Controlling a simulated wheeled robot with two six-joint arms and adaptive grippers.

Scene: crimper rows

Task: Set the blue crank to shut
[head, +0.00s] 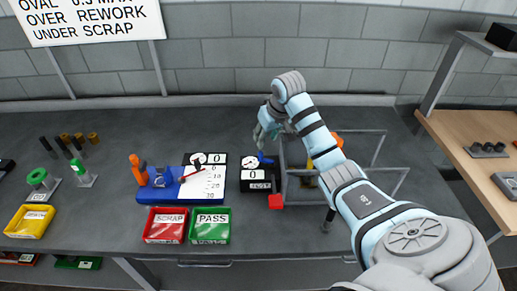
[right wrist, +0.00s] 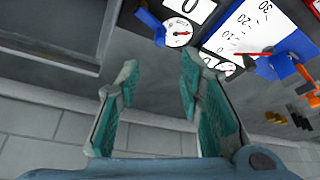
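The blue crank (head: 265,158) is a small blue lever beside a round white dial gauge (head: 249,162) with a red needle, at the middle of the bench. In the right wrist view the blue crank (right wrist: 150,26) shows near the top, next to the dial (right wrist: 178,32). My right gripper (head: 264,134) is above and behind the crank, apart from it. In the right wrist view the right gripper (right wrist: 158,82) has its two fingers spread with nothing between them. Which setting the crank stands at is too small to read. My left gripper is out of view.
A wire-frame box (head: 366,192) stands right of the crank, under my right arm. A blue fixture (head: 165,192) with a white scale is left. Scrap (head: 164,226) and pass (head: 210,226) bins stand at the front edge.

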